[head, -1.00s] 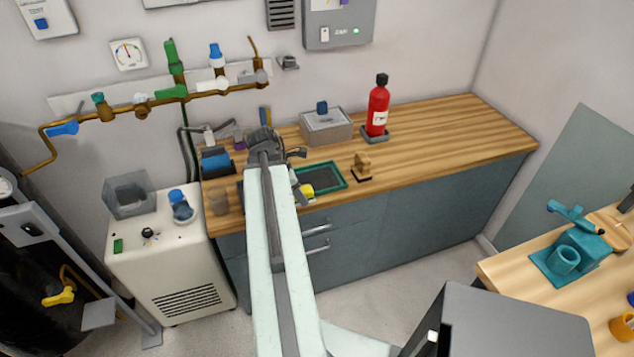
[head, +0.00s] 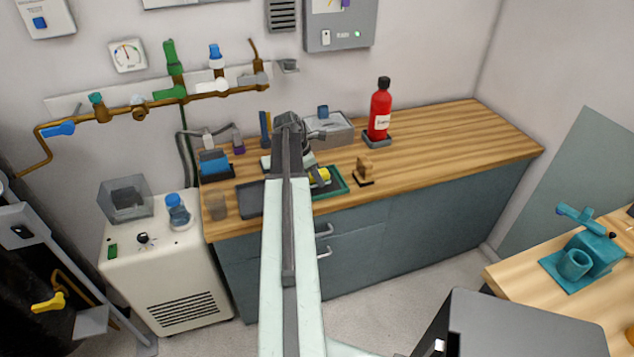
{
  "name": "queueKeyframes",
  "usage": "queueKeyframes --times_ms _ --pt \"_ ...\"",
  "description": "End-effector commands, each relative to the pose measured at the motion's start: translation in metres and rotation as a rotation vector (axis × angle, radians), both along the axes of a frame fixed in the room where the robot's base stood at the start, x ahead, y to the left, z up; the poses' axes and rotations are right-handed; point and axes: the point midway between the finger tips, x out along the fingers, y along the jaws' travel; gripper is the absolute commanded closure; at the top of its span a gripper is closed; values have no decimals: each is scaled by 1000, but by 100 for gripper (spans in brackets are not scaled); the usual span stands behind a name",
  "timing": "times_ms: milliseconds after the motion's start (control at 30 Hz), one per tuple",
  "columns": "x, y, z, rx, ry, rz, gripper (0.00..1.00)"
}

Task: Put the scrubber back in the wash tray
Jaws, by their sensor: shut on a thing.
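The wash tray (head: 345,188) is the shallow tray with a green rim on the wooden counter. My arm covers its left part. In the picture the scrubber overlaps the tray; its height above the tray floor I cannot tell.
A dark grey flat tray (head: 249,200) lies left of my arm. A small wooden block (head: 364,170) on a dark base stands just right of the wash tray. A grey box (head: 335,133) and a red bottle (head: 380,110) stand behind. The counter's right side is clear.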

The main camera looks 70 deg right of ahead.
Motion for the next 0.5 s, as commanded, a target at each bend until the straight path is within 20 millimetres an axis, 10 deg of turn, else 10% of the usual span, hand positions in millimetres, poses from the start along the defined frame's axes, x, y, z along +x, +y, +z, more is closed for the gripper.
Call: queueKeyframes --times_ms 400,433,500 --pt "0 0 -12 0 0 -1 88" --pt "0 0 -10 0 0 -1 47" --pt "0 0 -10 0 0 -1 34"
